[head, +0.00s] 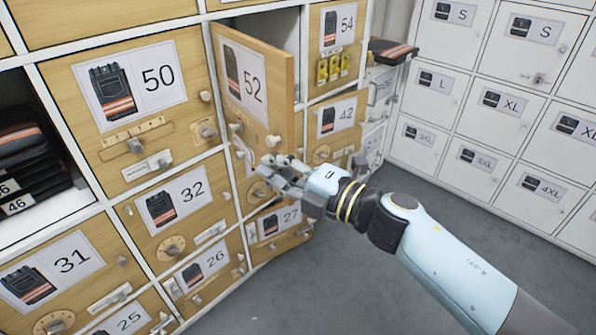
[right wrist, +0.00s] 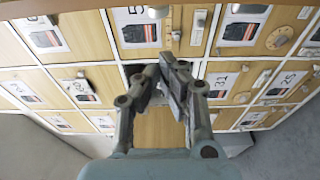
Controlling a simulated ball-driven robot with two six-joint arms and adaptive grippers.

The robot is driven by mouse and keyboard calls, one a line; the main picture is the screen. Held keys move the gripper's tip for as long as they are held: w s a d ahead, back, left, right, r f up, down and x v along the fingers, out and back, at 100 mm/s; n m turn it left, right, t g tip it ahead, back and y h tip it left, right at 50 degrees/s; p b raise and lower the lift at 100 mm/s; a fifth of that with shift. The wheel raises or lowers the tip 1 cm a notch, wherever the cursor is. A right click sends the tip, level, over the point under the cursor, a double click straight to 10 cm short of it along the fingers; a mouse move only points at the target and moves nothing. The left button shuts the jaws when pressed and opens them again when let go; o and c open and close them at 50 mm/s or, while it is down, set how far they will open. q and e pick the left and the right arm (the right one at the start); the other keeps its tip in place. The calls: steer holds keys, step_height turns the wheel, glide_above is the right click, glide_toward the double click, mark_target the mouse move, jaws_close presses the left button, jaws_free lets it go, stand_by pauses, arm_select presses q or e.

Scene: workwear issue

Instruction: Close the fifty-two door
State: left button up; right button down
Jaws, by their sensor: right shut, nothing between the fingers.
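The fifty-two door (head: 252,85) is a wooden door with a label showing trousers and "52". It stands ajar, swung outward, with a dark gap showing above it and its free edge to the right. A pale knob (head: 273,141) sits near its lower right corner. My right gripper (head: 270,168) is shut and empty, just below the door's lower edge; I cannot tell whether it touches the door. In the right wrist view its fingers (right wrist: 168,65) are together in front of the locker fronts. My left gripper is not in view.
Wooden doors 50 (head: 128,98), 32 (head: 177,203) and 42 (head: 335,121) surround it with protruding knobs and latches. An open compartment with folded clothes (head: 32,160) is at left. White lockers (head: 470,100) stand at right. Grey floor (head: 370,260) is clear.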

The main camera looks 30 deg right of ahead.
mark_target(284, 153)
steer(key=shift+w+d, duration=1.4)
steer(key=shift+w, duration=0.05)
steer(key=shift+d, duration=0.1)
